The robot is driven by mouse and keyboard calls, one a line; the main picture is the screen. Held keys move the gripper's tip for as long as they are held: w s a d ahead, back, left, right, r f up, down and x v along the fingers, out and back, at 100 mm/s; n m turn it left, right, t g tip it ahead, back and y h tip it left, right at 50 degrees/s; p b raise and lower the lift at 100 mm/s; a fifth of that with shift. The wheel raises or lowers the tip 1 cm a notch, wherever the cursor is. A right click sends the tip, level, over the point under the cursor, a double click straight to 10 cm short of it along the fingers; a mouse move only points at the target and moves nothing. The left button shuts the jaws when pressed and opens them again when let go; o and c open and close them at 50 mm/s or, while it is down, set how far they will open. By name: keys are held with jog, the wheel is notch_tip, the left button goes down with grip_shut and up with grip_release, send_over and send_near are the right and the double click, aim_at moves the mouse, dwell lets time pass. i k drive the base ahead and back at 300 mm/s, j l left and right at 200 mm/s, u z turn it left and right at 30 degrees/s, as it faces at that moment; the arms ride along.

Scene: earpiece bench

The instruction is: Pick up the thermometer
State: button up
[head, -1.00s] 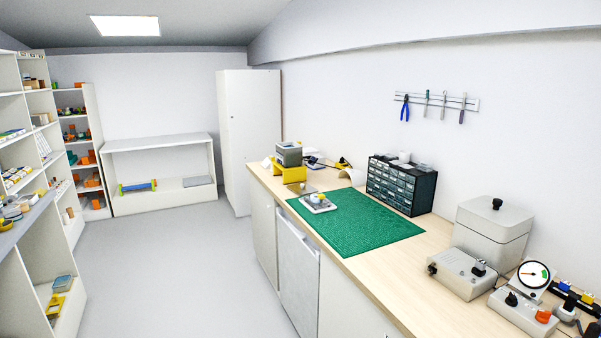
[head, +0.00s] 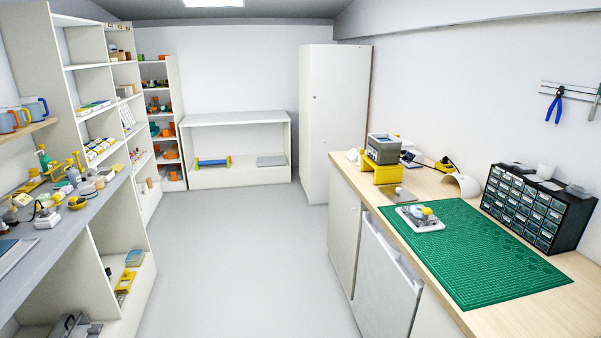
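I cannot make out a thermometer for certain in the head view. Many small items crowd the grey shelf top (head: 95,215) at the left, too small to tell apart. On the right bench, a small white tray (head: 432,226) with a yellow and a pale round piece sits on the green mat (head: 500,262). A grey boxy device (head: 384,149) stands on a yellow stand (head: 386,173) behind the mat. My gripper is not in view.
The grey floor (head: 250,270) is clear between the left shelves and the right bench. A black drawer cabinet (head: 535,210) stands on the bench by the wall. A tall white cabinet (head: 330,120) and a low white shelf unit (head: 238,118) stand at the back.

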aim_at(359, 150)
jog(key=i+u, duration=0.25)
jog(key=i, duration=2)
jog(key=i+z, duration=0.15)
jog(key=i, duration=0.35)
jog(key=i+j+z, duration=0.2)
jog(key=i, duration=0.25)
jog(key=i+j+z, duration=0.15)
jog(key=i, duration=0.35)
jog(key=i+j+z, duration=0.15)
jog(key=i, duration=0.3)
jog(key=i+j+z, duration=0.95)
jog(key=z, duration=0.15)
jog(key=j, duration=0.1)
